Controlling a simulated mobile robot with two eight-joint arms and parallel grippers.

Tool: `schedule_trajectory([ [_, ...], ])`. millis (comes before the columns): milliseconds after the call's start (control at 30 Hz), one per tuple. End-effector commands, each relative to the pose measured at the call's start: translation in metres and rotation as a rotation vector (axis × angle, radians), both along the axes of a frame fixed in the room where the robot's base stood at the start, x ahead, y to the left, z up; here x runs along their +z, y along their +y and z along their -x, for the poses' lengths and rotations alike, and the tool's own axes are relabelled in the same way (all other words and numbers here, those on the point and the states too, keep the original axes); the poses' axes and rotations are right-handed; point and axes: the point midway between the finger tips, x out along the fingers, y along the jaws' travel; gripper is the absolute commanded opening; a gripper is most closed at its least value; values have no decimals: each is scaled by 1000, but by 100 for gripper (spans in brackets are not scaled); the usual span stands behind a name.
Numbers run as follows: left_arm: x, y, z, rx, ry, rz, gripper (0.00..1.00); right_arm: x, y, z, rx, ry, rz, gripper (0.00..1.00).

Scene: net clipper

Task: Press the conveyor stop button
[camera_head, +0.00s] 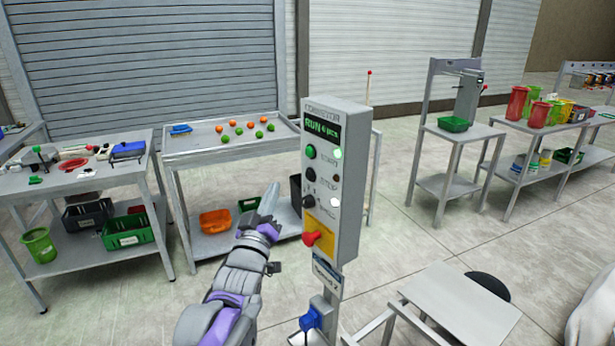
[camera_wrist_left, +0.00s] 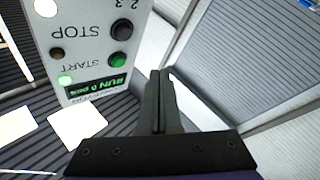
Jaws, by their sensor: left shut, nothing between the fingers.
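The grey conveyor control box (camera_head: 346,185) stands on a post in the middle of the head view. Its display reads RUN. The black stop button (camera_head: 310,175) sits below the green start button (camera_head: 310,152). In the left wrist view the box is upside down, with the stop button (camera_wrist_left: 121,29) labelled STOP and the start button (camera_wrist_left: 118,60) labelled START. My left gripper (camera_head: 271,190) is shut and empty, to the left of the box and apart from it. Its shut fingers (camera_wrist_left: 160,76) point up beside the box in the wrist view. My right gripper is not in view.
A red emergency knob (camera_head: 311,238) on a yellow plate is low on the box. A table with orange and green balls (camera_head: 238,128) stands behind. A cluttered bench (camera_head: 80,178) is at left. A low grey table (camera_head: 455,305) is at right. Open floor lies between.

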Motion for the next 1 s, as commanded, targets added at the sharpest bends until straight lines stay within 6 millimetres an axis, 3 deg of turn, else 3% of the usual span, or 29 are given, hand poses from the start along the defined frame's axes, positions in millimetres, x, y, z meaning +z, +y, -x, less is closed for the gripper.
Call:
schedule_trajectory([
  [200,-1,-29,-17,-3,0,1,0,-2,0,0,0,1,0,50],
  [400,1,-46,-27,-1,0,2,0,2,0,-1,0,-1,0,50],
  [1000,0,-52,-31,0,0,0,0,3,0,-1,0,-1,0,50],
])
